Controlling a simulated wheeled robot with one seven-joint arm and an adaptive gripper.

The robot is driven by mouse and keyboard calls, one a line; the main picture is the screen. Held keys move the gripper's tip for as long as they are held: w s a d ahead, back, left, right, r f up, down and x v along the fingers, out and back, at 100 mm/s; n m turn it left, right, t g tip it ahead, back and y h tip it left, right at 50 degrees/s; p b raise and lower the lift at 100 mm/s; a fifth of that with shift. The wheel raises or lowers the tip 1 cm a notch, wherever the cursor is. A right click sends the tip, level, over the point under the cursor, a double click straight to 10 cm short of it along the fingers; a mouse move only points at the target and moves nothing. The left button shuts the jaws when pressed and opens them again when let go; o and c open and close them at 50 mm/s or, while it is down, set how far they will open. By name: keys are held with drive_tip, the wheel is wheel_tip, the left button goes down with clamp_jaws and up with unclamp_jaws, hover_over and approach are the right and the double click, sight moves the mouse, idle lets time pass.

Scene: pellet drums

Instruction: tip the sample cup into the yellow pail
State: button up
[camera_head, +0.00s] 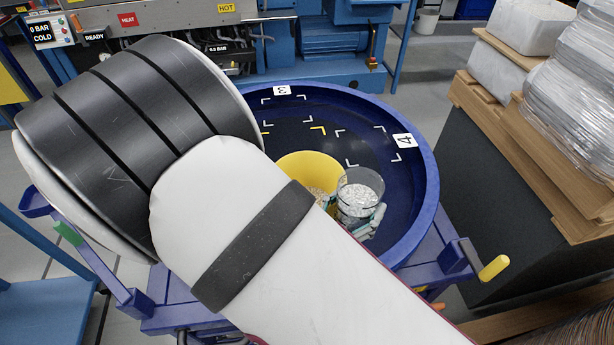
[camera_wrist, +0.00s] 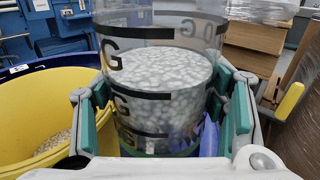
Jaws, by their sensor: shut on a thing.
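The sample cup (camera_wrist: 160,95) is clear, with dark level marks, and holds pale pellets. It looks upright in the wrist view. My gripper (camera_wrist: 165,112) is shut on it, with green pads on both sides. In the head view the cup (camera_head: 358,198) is just right of the yellow pail (camera_head: 308,170), and my gripper (camera_head: 368,222) shows only in part behind my arm. The yellow pail also shows at the left of the wrist view (camera_wrist: 45,95), with some pellets inside. My arm hides the pail's lower part in the head view.
The pail is inside a round blue tub (camera_head: 425,200) with white corner marks and the labels 3 and 4. A yellow-gripped handle (camera_head: 493,268) sticks out at right. Wrapped stacks on wooden pallets (camera_head: 560,150) stand right; a blue machine (camera_head: 320,45) stands behind.

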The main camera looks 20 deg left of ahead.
sight(344, 182)
drive_tip(key=shift+r, duration=0.15)
drive_tip(key=shift+w+a+r+n+p, duration=0.1)
drive_tip(key=shift+a+r+n+p, duration=0.15)
drive_tip(key=shift+n+p, duration=0.25)
drive_tip(key=shift+a+r+n+p, duration=0.1)
drive_tip(key=shift+r+n+p, duration=0.2)
drive_tip(key=shift+n, duration=0.3)
drive_tip(key=shift+w+a+r+n+g+p, duration=0.15)
drive_tip(key=shift+a+r+n+g+p, duration=0.15)
drive_tip(key=shift+r+n+p, duration=0.35)
drive_tip(key=shift+w+a+r+n+g+p, duration=0.2)
drive_tip(key=shift+a+n+p, duration=0.2)
drive_tip(key=shift+n, duration=0.55)
drive_tip(key=shift+w+a+f+n, duration=0.3)
drive_tip(key=shift+a+n, duration=0.1)
drive_tip(key=shift+n, duration=0.3)
drive_tip(key=shift+s+a+r+n+p, duration=0.1)
drive_tip(key=shift+a+r+n+p, duration=0.05)
drive_tip(key=shift+r+n+p, duration=0.55)
drive_tip(key=shift+f+n, duration=0.25)
drive_tip(key=shift+n, duration=0.15)
drive_tip(key=shift+f+n+g+h, duration=0.15)
drive_tip(key=shift+n+g, duration=0.05)
drive_tip(key=shift+n, duration=0.45)
drive_tip(key=shift+f+n+g+h, duration=0.1)
drive_tip(key=shift+n+g+h, duration=0.1)
drive_tip(key=shift+n, duration=0.45)
drive_tip(key=shift+r+n+p, duration=0.35)
drive_tip(key=shift+r+n, duration=0.25)
drive_tip(key=shift+n, duration=0.1)
